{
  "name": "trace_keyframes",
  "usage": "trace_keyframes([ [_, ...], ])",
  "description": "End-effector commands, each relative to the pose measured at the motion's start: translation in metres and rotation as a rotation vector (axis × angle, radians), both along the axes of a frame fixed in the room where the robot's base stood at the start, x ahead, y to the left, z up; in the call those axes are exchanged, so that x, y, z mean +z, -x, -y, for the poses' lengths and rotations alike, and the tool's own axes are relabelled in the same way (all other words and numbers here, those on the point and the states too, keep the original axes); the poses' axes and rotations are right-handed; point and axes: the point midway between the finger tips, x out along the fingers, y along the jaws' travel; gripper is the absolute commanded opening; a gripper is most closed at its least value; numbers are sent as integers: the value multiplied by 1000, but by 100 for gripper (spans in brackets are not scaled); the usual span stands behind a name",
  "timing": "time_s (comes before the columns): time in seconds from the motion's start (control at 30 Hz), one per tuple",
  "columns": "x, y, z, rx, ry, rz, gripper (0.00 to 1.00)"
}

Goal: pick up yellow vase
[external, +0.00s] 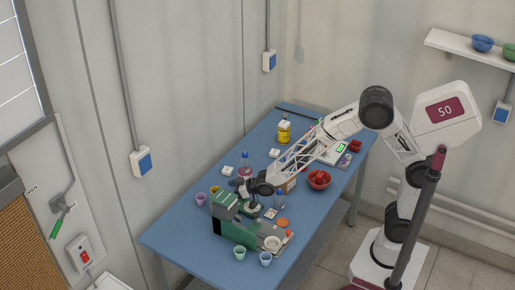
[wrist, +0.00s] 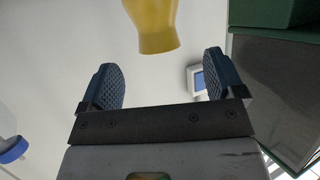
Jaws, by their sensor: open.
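A yellow vase (wrist: 153,26) shows at the top of the wrist view, cut off by the frame edge. Its visible end lies just beyond my fingertips, roughly midway between them, and is apart from both. A small yellow shape, probably the same vase (external: 215,189), stands near the table's left side in the external view. My gripper (wrist: 160,60) is open, with nothing between its two dark blue textured fingers. In the external view, my gripper is low over the table beside the green machine, and its fingers are hard to make out.
The green machine (external: 239,230) stands close to my gripper; a green and dark body (wrist: 280,85) fills the wrist view's right side. A purple cup (external: 201,199) is near the vase. A yellow bottle (external: 284,132) and a red bowl (external: 319,180) stand farther off.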

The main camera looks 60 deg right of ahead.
Motion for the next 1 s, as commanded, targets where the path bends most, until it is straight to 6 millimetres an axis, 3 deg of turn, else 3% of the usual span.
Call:
trace_keyframes([
  [0.43,-9,-20,-8,0,0,-1,88],
  [1.0,-11,-25,-10,0,0,-1,88],
])
